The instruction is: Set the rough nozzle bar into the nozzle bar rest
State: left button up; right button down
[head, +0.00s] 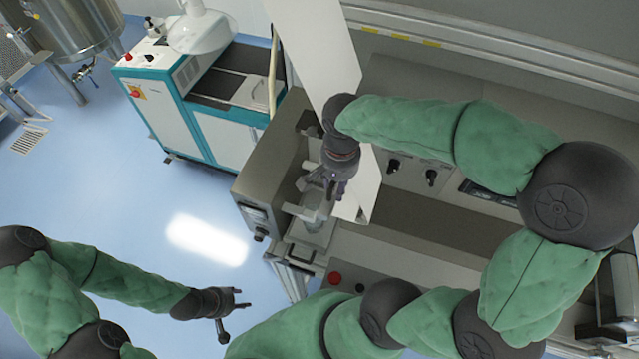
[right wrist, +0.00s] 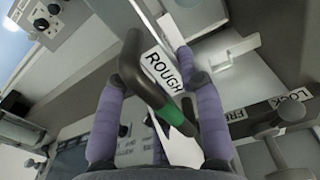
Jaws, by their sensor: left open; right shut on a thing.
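In the right wrist view, the purple fingers of my right gripper (right wrist: 155,105) are closed around a dark bent bar handle with a green band (right wrist: 170,112). A white plate reading ROUGH (right wrist: 165,72) lies beside the handle. I take this piece as the rough nozzle bar; its far end is not clear. In the head view my right gripper (head: 337,188) is over the pale fittings (head: 312,212) at the machine's left end, and the bar there is too small to make out. I cannot tell which fitting is the nozzle bar rest. My left gripper (head: 236,302) is open and empty over the floor.
The grey machine (head: 420,215) carries a white web sheet (head: 318,45), dark knobs (head: 393,166) and a red button (head: 335,278). A LOCK/FREE label (right wrist: 268,108) and lever sit close right of my right gripper. A teal-and-white cabinet (head: 190,110) stands behind.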

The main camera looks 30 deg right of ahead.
jog(key=w+f, duration=0.6)
jog(key=f, duration=0.3)
jog(key=shift+w+a+f, duration=0.3)
jog(key=shift+f, duration=0.1)
jog(key=shift+f, duration=0.1)
jog(key=c, duration=0.8)
grip_release()
notch_tip(320, 180, up, 12)
jog(key=shift+r, duration=0.2)
